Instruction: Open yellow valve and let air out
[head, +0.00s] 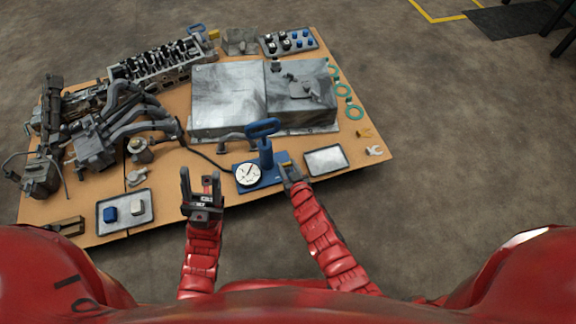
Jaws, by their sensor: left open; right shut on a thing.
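A blue hand pump (265,153) with a loop handle (263,127) stands upright on a blue base near the table's front edge. A round white gauge (248,174) sits at the base's left end. My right gripper (288,170) is at the base's right end, shut on a small part there. A little yellow shows at its fingertips, which fits the yellow valve; the gripper hides most of it, so its turn position cannot be told. My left gripper (201,180) is open and empty, left of the gauge, with its fingers pointing away from me.
A big grey metal cover (228,95) lies behind the pump. Engine parts (95,145) fill the left side. A tray with small blocks (126,209) is at front left; an empty-looking tray (326,160) lies right of the pump. A dark hose (205,156) runs left from the gauge.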

